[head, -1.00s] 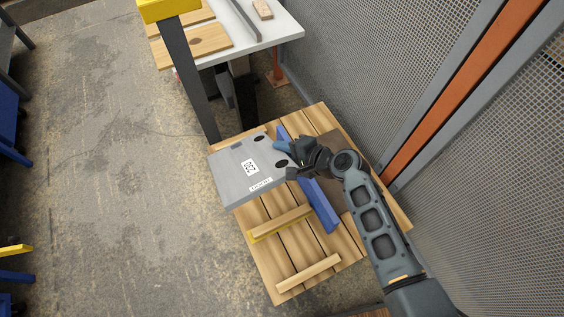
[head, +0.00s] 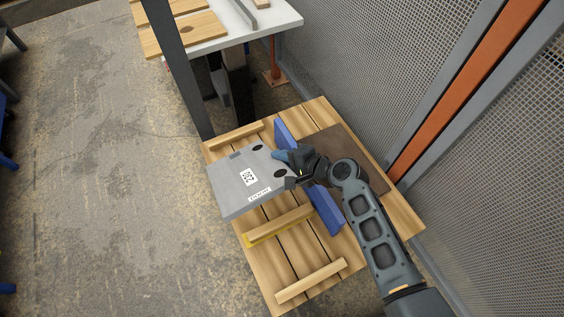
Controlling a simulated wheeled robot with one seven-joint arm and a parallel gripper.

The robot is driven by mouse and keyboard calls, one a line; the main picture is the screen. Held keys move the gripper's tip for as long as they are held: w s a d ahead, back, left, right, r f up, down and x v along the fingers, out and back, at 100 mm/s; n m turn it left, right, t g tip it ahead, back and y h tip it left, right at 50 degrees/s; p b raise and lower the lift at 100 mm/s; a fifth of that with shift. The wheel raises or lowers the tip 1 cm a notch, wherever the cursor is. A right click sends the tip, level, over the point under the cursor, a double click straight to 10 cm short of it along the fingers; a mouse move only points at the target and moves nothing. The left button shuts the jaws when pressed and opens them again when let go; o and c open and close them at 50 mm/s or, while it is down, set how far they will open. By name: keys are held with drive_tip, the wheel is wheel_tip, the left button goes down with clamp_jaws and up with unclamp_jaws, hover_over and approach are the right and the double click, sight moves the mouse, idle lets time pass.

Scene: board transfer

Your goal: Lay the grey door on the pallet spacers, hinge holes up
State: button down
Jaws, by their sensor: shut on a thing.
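The grey door (head: 232,193) is a flat panel with a square code, a white label and two dark round holes on its upward face. My gripper (head: 289,170) is shut on the door's right edge, beside the holes. The door hangs roughly level above the left part of the wooden pallet (head: 283,264). Pale wooden spacers lie across the pallet: one at the far end (head: 236,136), one in the middle (head: 279,224) and one at the near end (head: 311,280). The door hides the boards under it, and I cannot tell its exact height.
A blue upright divider (head: 323,211) runs along the pallet, partly behind my gripper. A brown sheet (head: 345,150) lies right of it. A dark post (head: 180,70) stands at the pallet's far left corner. A white table (head: 230,35) with boards is behind; mesh fencing (head: 470,200) is right.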

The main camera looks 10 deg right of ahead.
wheel_tip(320, 180, down, 7)
drive_tip(key=b, duration=0.6)
drive_tip(key=shift+f+b, duration=0.15)
drive_tip(key=shift+b, duration=0.15)
drive_tip(key=shift+f+b, duration=0.45)
drive_tip(key=shift+b, duration=0.1)
idle(0.9)
drive_tip(key=c, duration=0.9)
unclamp_jaws()
drive_tip(key=shift+f, duration=0.1)
drive_tip(key=shift+c, duration=0.3)
drive_tip(key=shift+s, duration=0.1)
